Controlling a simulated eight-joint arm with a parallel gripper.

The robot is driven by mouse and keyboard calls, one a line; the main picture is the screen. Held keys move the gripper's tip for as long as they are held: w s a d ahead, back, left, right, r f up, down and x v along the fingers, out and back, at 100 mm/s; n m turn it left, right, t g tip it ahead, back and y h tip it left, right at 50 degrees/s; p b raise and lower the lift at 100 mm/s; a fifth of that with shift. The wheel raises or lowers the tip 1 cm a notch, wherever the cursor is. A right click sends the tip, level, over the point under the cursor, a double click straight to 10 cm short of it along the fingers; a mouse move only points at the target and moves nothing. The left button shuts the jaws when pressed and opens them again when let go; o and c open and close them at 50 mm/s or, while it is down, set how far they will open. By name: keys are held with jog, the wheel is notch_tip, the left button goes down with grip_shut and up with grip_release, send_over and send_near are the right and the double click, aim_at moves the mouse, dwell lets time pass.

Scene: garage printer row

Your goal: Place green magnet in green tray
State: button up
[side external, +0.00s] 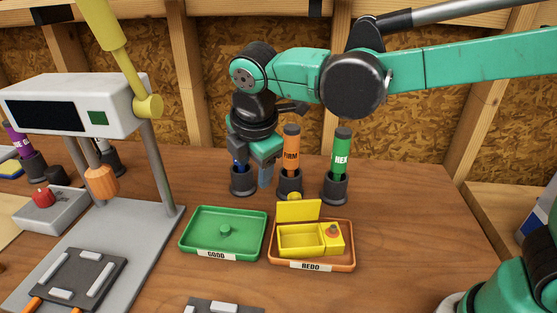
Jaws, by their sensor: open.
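A green tray (191,244) labelled GOOD lies on the wooden bench near the middle of the side external view. A small round green piece (225,231), which looks like the green magnet, sits inside it near the centre, with nothing holding it. My gripper (252,174) is open, pointing down behind the green tray and apart from the green piece. It is close to the leftmost black cup (243,184). Something dark blue shows between my gripper and that cup; I cannot tell whether it is a marker or a finger.
An orange tray (344,265) labelled REDO, holding an open yellow box (300,239), stands right of the green tray. Orange (291,150) and green (341,153) tubes stand upright in cups behind. A grey press-like machine (70,98) stands left.

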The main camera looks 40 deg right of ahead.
jog(key=s+d+f+m+t, duration=0.1)
jog(key=s+d+m, duration=0.3)
jog(key=m, duration=0.5)
jog(key=s+d+m+t+y, duration=0.1)
jog(key=s+d+m+t, duration=0.1)
jog(key=s+d+m, duration=0.3)
jog(key=d+m, duration=0.3)
jog(key=m, duration=0.2)
jog(key=shift+f+t+y, duration=0.3)
jog(key=shift+f, duration=0.05)
jog(key=shift+d, duration=0.1)
